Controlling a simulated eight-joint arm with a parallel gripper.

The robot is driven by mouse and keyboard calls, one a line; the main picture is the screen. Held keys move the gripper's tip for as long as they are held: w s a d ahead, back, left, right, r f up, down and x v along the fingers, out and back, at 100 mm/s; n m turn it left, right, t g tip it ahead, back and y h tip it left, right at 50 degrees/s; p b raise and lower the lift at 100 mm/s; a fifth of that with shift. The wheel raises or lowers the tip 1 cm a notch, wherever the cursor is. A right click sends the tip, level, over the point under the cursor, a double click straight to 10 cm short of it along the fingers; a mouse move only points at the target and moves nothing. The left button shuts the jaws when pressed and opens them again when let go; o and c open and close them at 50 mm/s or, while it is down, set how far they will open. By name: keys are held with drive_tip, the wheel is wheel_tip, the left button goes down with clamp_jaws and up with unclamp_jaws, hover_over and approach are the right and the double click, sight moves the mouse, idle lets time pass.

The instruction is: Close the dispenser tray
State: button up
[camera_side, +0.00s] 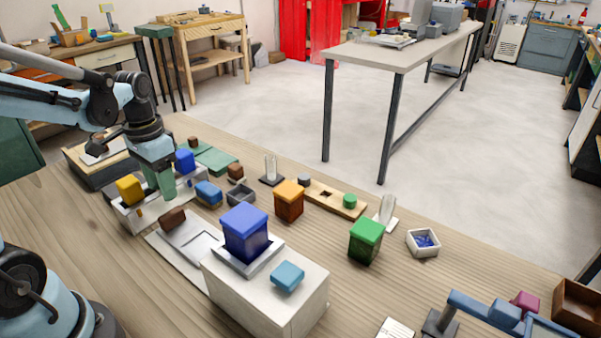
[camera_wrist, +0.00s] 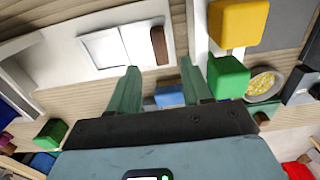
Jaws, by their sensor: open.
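What looks like the dispenser tray (camera_side: 200,248) is a flat white slide with a square recess, extending left from a white housing block (camera_side: 270,300). A brown block like a handle (camera_side: 172,220) stands at its outer end. In the wrist view the white tray (camera_wrist: 90,75) and its brown handle (camera_wrist: 159,45) lie beyond the fingertips. My gripper (camera_side: 160,180) has green fingers pointing down behind the handle, apart from it, by a white rack. In the wrist view the fingers (camera_wrist: 162,78) are spread with nothing visibly gripped.
The white rack (camera_side: 135,222) carries a yellow block (camera_side: 129,189) and a blue block (camera_side: 184,160). A dark blue box (camera_side: 246,235) and a light blue block (camera_side: 288,277) sit on the housing. Orange (camera_side: 289,200) and green (camera_side: 365,240) boxes stand to the right.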

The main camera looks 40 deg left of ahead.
sight(170, 213)
drive_tip(key=shift+f, duration=4.2)
drive_tip(key=shift+c, duration=0.3)
clamp_jaws()
